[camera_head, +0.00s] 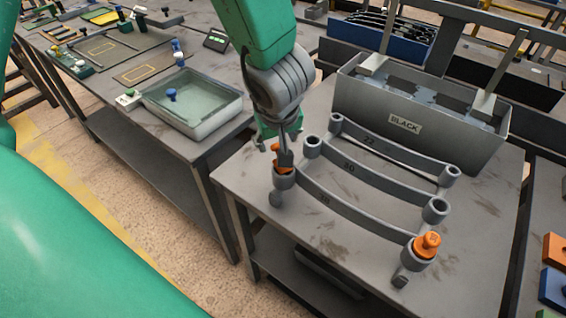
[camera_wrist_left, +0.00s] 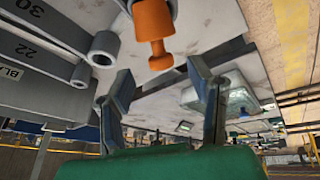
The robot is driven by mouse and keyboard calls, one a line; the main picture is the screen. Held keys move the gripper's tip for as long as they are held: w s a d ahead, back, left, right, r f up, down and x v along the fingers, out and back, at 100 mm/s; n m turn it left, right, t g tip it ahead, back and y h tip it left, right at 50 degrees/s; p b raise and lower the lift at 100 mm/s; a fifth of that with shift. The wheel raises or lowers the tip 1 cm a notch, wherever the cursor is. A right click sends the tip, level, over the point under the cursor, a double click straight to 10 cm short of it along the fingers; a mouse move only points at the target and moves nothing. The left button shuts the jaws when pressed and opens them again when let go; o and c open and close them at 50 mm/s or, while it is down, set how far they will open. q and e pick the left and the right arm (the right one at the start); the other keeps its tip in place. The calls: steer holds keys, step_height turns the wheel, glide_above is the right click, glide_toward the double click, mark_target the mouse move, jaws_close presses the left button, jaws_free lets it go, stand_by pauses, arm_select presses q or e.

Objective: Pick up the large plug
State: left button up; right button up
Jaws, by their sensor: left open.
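One orange plug (camera_head: 276,148) stands upright in the left eye of the front leaf spring (camera_head: 335,205), partly hidden by my gripper. In the left wrist view this plug (camera_wrist_left: 155,25) shows a wide body and a narrower knob. A second orange plug (camera_head: 428,243) sits in the spring's right eye. I cannot tell which plug is larger. My left gripper (camera_head: 278,142) is over the left plug. In the wrist view its open fingers (camera_wrist_left: 159,72) point toward the knob from either side, with gaps and no clear contact. My right gripper is not in view.
Two more curved leaf springs, marked 22 (camera_head: 390,155) and 30 (camera_head: 370,175), lie behind. A grey bin labelled BLACK (camera_head: 405,124) stands at the table's back. A clear tray (camera_head: 215,125) with a blue piece is on the left table. The table's front is bare.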

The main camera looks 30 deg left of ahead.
mark_target(277, 145)
arm_select(q)
steer(key=b+x, duration=0.1)
steer(key=x, duration=0.2)
steer(key=shift+w+a+f, duration=0.1)
steer(key=shift+w+f, duration=0.05)
steer(key=shift+c, duration=0.5)
jaws_close()
